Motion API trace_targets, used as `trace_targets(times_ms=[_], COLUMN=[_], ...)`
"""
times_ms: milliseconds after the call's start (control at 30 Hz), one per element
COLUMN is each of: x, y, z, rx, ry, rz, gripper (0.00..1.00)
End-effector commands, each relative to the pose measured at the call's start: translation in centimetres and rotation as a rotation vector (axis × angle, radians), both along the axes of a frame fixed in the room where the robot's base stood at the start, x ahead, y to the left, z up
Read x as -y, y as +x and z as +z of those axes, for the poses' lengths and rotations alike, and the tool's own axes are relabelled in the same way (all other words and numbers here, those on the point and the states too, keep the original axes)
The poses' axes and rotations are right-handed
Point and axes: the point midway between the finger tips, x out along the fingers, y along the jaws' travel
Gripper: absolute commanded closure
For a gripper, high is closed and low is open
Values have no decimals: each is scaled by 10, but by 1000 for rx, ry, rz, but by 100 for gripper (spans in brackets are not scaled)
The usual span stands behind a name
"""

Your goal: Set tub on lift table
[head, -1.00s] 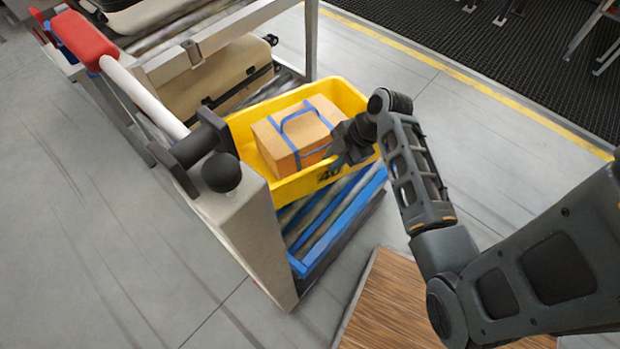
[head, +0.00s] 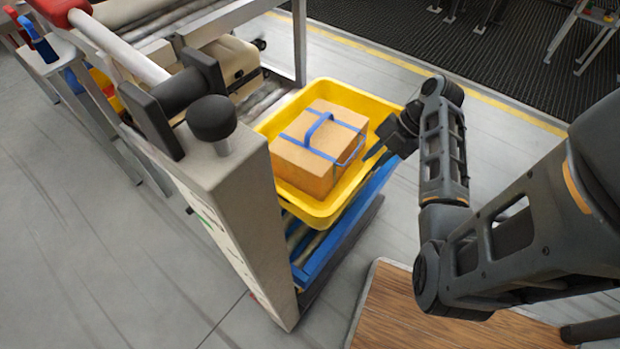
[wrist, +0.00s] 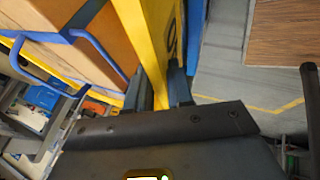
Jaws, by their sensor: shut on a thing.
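The yellow tub (head: 283,196) holds a brown box with blue straps (head: 314,157). In the head view, the tub is over a low blue-framed roller table (head: 345,226), probably the lift table; I cannot tell whether they touch. My gripper (head: 386,146) is at the tub's right side. In the wrist view, the fingers of my gripper (wrist: 163,88) are on either side of the tub's yellow wall (wrist: 150,45), shut on it. The box (wrist: 85,45) is beside the left finger. The fingertips are partly hidden in the head view.
A grey post (head: 235,185) with a black knob (head: 212,118) stands left of the tub. A beige suitcase (head: 232,62) lies on rollers behind it. A wooden-topped platform (head: 400,310) is at the front right. Open grey floor lies to the left.

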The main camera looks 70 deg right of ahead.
Motion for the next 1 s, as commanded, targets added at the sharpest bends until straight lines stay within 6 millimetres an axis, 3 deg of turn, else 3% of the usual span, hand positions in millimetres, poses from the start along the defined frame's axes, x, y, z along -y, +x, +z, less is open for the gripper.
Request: trace_targets(times_ms=[200,400,1000], x=[22,21,-31], y=[-10,-8,70], z=[5,3,-51], rx=[47,54,54], ry=[-9,-8,-5], rz=[7,11,10], gripper=[100,100,100])
